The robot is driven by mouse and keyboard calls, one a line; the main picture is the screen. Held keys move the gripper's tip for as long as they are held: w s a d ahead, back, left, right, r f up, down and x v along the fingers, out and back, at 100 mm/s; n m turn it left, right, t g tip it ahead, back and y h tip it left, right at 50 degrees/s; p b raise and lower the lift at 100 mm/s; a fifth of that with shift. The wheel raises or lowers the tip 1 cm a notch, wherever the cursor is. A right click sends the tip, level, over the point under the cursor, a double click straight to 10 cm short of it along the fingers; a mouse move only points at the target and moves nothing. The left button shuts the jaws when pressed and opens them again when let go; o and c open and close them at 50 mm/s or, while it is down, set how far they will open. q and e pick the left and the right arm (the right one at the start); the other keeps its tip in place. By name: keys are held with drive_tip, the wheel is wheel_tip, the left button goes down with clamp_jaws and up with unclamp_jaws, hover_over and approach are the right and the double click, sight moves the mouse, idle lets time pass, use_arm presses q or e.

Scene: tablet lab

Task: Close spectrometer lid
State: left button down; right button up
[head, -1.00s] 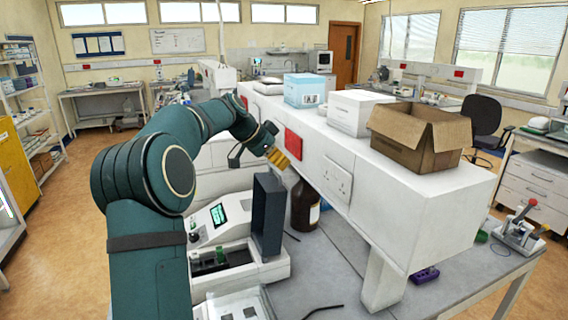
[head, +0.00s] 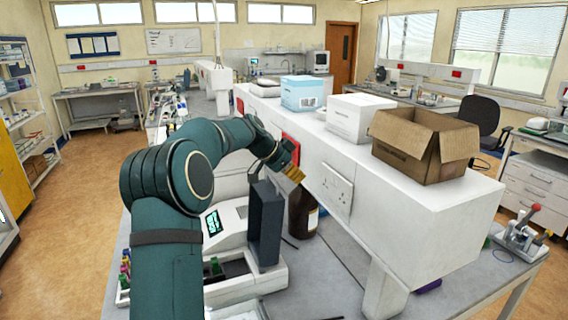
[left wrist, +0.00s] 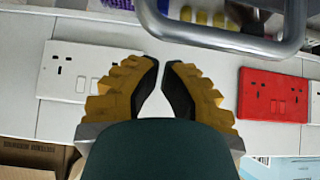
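The spectrometer (head: 230,228) is a white bench instrument with a green-lit screen, partly hidden by my left arm. Its dark lid (head: 265,225) stands upright, open, at the right side of the body. My left gripper (head: 295,174) has yellow fingers and is just above and right of the lid's top edge, beside the white shelf front. In the left wrist view the gripper (left wrist: 161,66) has its tips almost together, with nothing held between them. My right gripper is not in view.
The white raised shelf (head: 430,215) runs close behind the lid, with sockets (head: 337,190) and a red panel (left wrist: 272,95) on its front. A brown bottle (head: 303,212) stands behind the lid. An open cardboard box (head: 420,150) sits on the shelf.

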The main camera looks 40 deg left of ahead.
use_arm(q)
drive_tip(key=s+a, duration=0.2)
drive_tip(key=s, duration=0.1)
drive_tip(key=shift+s, duration=0.3)
